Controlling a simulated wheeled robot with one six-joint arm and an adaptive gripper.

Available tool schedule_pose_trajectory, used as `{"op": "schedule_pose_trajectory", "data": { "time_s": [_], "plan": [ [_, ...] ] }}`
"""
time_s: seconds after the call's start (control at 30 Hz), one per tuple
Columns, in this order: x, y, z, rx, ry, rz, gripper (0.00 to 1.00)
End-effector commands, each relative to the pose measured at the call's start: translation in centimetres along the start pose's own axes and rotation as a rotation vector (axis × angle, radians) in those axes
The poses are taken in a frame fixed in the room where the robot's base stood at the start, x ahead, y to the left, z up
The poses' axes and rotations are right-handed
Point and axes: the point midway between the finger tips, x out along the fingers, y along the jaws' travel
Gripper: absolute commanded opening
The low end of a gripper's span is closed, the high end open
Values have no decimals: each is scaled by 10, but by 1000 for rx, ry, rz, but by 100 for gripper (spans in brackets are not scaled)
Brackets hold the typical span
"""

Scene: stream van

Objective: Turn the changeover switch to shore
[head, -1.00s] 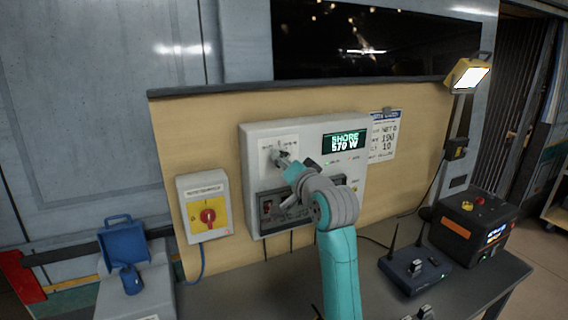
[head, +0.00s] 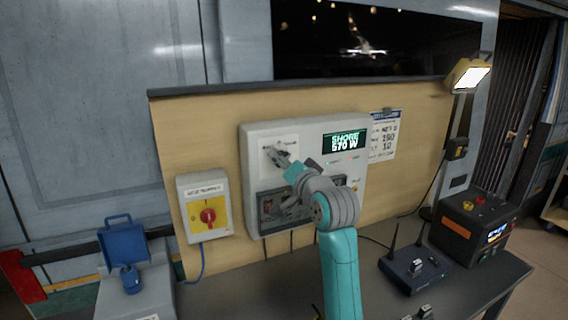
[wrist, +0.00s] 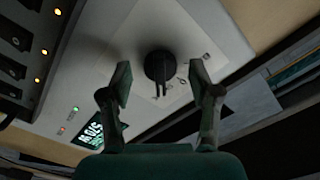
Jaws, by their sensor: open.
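The changeover switch is a black rotary knob on a white plate of the grey panel (head: 250,150). In the wrist view the knob (wrist: 158,66) sits between and ahead of my two fingers, apart from both. My gripper (wrist: 161,84) is open around the knob's line. In the head view my gripper (head: 275,155) is in front of the plate and hides most of the knob. The panel's display (head: 345,141) reads SHORE and 570 W in green.
A red rotary switch on a yellow plate (head: 208,215) is left of the panel. A router with antennas (head: 415,266) and a black-orange box (head: 470,228) stand on the bench at right. A blue socket (head: 124,241) is at lower left. A notice (head: 384,137) hangs right of the panel.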

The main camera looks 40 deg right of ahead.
Motion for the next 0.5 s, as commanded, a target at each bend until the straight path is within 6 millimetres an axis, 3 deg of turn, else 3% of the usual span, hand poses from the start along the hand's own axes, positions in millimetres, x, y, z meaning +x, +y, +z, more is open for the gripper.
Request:
{"op": "schedule_pose_trajectory", "data": {
  "time_s": [0.17, 0.5],
  "plan": [
    [-22, 1, 0, 0, 1, 0, 62],
    [-88, 1, 0, 0, 1, 1, 62]
  ]
}}
